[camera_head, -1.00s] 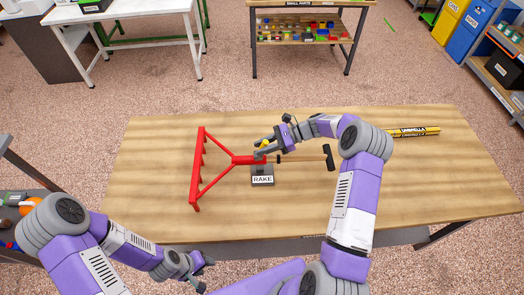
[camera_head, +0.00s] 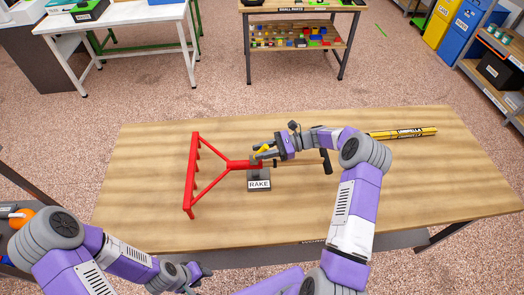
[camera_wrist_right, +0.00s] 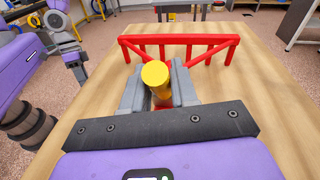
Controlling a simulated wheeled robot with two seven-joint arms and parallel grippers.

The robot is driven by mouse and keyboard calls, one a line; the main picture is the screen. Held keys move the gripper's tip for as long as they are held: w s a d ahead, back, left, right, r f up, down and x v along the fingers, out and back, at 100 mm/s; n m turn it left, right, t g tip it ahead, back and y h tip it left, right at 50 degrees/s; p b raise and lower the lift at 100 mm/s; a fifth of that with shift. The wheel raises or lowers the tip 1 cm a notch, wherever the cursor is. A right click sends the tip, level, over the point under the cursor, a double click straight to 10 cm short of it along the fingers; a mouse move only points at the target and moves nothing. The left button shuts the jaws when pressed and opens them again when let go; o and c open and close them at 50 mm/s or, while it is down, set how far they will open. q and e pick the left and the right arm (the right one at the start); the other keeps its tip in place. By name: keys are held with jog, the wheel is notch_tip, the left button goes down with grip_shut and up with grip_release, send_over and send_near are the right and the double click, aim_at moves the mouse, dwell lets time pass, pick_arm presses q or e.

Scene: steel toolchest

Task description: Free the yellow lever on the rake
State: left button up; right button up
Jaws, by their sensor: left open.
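The red rake (camera_head: 190,175) lies on the wooden table with its toothed head to the left. Its neck meets a grey holder (camera_head: 259,184) with a RAKE label. The yellow lever (camera_head: 263,148) sits at the holder, partly covered by my right gripper (camera_head: 261,157). In the right wrist view, the lever's round yellow knob (camera_wrist_right: 155,73) stands between the two grey fingers of the right gripper (camera_wrist_right: 160,92). I cannot tell whether the fingers press on it. My left gripper (camera_head: 199,277) is open and empty, low in front of the table's near edge.
A hammer's black head (camera_head: 325,161) shows behind my right arm; its handle is mostly hidden. The table (camera_head: 130,215) is clear at left and front right.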

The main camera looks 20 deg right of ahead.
jog(key=o, duration=0.3)
jog(key=shift+o, duration=0.2)
jog(key=v, duration=0.7)
jog(key=shift+s+d, duration=0.1)
jog(key=shift+d, duration=0.15)
